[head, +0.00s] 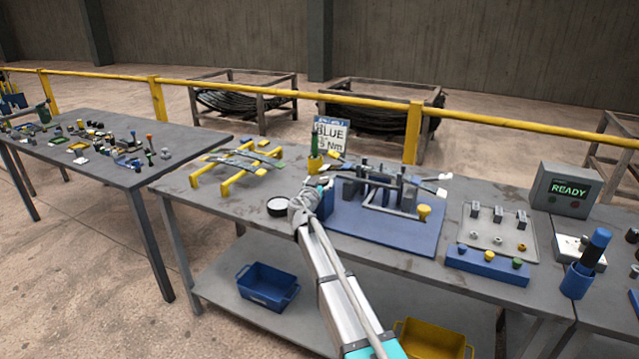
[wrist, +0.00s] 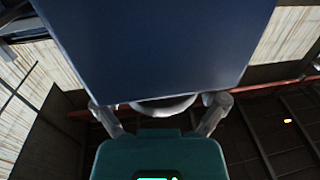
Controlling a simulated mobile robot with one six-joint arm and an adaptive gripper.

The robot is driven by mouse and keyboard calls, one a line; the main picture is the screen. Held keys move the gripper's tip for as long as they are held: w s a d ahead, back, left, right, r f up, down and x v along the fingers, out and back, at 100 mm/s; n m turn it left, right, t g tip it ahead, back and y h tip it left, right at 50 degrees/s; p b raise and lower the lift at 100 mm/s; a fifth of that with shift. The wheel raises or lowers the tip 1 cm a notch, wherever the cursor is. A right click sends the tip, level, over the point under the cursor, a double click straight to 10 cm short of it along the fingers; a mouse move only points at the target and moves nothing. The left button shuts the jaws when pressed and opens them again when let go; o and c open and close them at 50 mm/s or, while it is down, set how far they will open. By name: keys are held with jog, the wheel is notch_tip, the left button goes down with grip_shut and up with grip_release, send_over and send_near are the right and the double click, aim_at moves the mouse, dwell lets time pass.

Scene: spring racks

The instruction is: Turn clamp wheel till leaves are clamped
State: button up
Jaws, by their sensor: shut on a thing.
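The clamp fixture stands on a blue base plate (head: 395,238) on the middle table, with dark upright posts (head: 388,178) and a blue block at its left end. Long grey leaves (head: 428,187) lie across it; whether they touch each other I cannot tell. My gripper (head: 312,192) is at the fixture's left end, beside the blue block. In the wrist view my gripper (wrist: 159,102) has a finger at each side of a pale round rim, which looks like the clamp wheel (wrist: 165,108), and is shut on it. The blue block (wrist: 155,45) hides most of the wheel.
Yellow stands with leaves (head: 240,172) are further left. A sign reading BLUE (head: 331,134) and a green-handled tool (head: 314,145) stand behind. A pin tray (head: 500,228) and READY box (head: 568,190) are right.

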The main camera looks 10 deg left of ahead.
dwell(0.4)
jog(key=o, duration=0.8)
jog(key=shift+s, duration=0.15)
jog(key=v, duration=1.1)
jog(key=shift+s+a, duration=0.15)
jog(key=shift+s, duration=0.2)
